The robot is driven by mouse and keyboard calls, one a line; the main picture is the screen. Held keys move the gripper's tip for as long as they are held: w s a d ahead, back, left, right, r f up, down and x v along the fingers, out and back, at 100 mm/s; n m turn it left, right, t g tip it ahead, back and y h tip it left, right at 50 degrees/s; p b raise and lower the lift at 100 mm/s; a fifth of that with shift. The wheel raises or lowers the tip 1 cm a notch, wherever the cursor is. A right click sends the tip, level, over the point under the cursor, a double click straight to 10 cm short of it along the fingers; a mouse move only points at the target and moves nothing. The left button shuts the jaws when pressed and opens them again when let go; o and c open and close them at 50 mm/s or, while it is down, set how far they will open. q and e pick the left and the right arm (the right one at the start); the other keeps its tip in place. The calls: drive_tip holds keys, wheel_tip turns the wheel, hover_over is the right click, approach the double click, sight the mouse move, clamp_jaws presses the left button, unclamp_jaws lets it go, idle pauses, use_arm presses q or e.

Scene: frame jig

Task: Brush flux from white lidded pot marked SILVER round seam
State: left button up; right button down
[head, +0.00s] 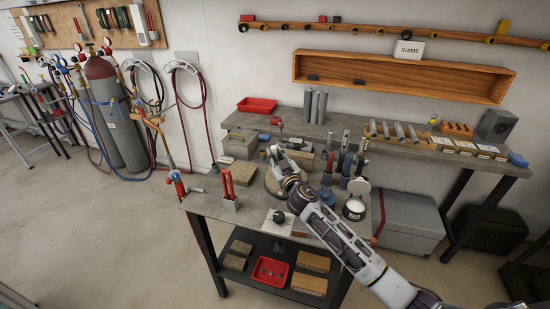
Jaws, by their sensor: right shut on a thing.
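A white pot (354,209) stands open at the right end of the near bench, pale inside. A pale round lid (359,186) shows just behind it; any marking is too small to read. My right gripper (269,152) is at the far end of my right arm, above a round, tan work plate (272,181) near the middle of the bench. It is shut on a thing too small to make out. The arm hides part of the plate, and I cannot make out the seam. My left gripper is not in view.
A grey holder with red-handled tools (230,199) stands at the bench's left front. A white card with a dark object (279,217) lies at the front edge. Upright tools and a blue round item (327,196) crowd the space left of the pot. A red tray (271,271) sits below.

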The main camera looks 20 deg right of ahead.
drive_tip(key=shift+w+d, duration=0.1)
drive_tip(key=shift+w, duration=0.15)
idle(0.3)
drive_tip(key=shift+w+d, duration=0.55)
drive_tip(key=shift+w, duration=0.35)
drive_tip(key=shift+s+a+f, duration=0.1)
drive_tip(key=shift+s, duration=0.05)
drive_tip(key=shift+s+a, duration=0.45)
drive_tip(key=shift+s, duration=0.4)
drive_tip(key=shift+s+a, duration=0.1)
idle(0.4)
drive_tip(key=shift+s+a, duration=0.3)
drive_tip(key=shift+s, duration=0.25)
drive_tip(key=shift+s+a, duration=0.25)
drive_tip(key=shift+s, duration=0.25)
